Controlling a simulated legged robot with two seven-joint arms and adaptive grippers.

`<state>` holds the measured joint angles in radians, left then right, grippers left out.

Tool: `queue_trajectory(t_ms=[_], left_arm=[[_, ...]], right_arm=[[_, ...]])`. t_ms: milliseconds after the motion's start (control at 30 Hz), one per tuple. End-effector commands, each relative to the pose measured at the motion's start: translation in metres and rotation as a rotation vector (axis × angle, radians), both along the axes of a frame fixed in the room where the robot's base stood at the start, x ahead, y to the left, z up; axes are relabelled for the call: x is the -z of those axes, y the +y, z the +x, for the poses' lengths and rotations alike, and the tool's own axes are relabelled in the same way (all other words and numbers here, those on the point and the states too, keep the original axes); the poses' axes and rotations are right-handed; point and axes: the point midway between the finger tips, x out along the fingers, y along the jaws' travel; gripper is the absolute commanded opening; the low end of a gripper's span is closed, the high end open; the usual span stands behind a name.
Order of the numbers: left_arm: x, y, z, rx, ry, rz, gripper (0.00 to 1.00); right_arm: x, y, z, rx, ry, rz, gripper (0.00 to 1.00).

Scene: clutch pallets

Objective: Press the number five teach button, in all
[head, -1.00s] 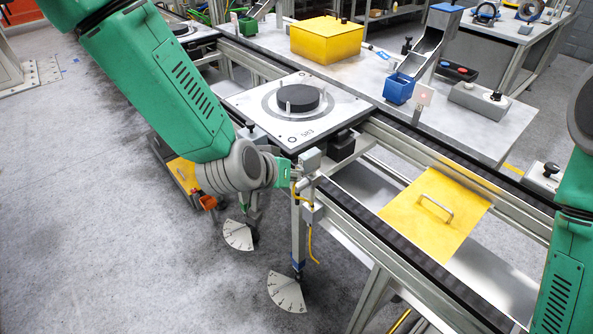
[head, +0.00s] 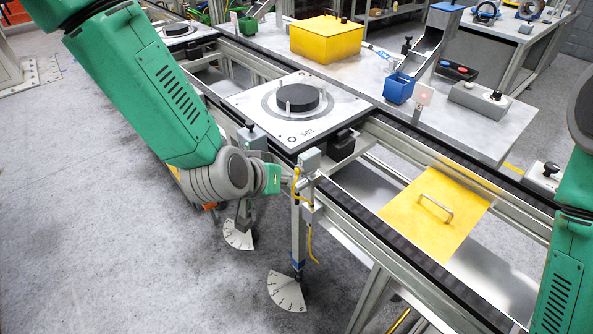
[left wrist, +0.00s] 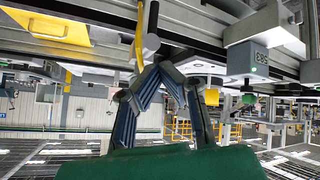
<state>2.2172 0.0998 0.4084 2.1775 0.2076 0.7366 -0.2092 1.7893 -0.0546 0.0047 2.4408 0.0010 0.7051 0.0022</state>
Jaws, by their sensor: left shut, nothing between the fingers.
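A small grey box with a dark knob-like button (head: 250,125) on top stands at the conveyor's near edge, beside the pallet (head: 240,105). In the left wrist view a grey box (left wrist: 247,58) carries a number that appears upside down, and a green button (left wrist: 248,97) projects from it. Whether this is the number five teach button I cannot tell. My left gripper (left wrist: 155,70) is shut and empty, left of the green button and apart from it. My right gripper is out of view.
A grey post with a sensor box (head: 309,160) and yellow cable stands right of my left wrist. Fan-shaped scales (head: 287,292) hang near the floor. A yellow hatch with a handle (head: 440,215) and a blue bin (head: 399,88) lie to the right.

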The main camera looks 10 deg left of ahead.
Motion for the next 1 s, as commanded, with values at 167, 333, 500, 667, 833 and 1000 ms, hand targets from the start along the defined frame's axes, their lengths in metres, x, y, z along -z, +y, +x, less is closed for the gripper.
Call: queue_trajectory(t_ms=[167,333,500,667,833,1000], left_arm=[[0.0,0.012,-0.015,-0.001,0.002,0.0,0.0],[0.0,0.022,-0.028,0.0,0.001,0.0,0.0],[0.0,0.027,-0.035,0.0,0.001,0.0,0.0],[0.0,0.028,-0.036,0.001,0.0,-0.001,0.0],[0.0,0.028,-0.036,0.0,0.001,0.0,0.0],[0.0,0.028,-0.036,0.0,0.001,0.0,0.0]], right_arm=[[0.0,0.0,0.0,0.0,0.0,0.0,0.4],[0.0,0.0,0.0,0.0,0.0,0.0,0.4],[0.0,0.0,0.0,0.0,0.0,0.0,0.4],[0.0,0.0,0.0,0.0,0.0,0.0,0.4],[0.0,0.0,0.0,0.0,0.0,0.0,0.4],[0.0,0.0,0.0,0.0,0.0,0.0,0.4]])
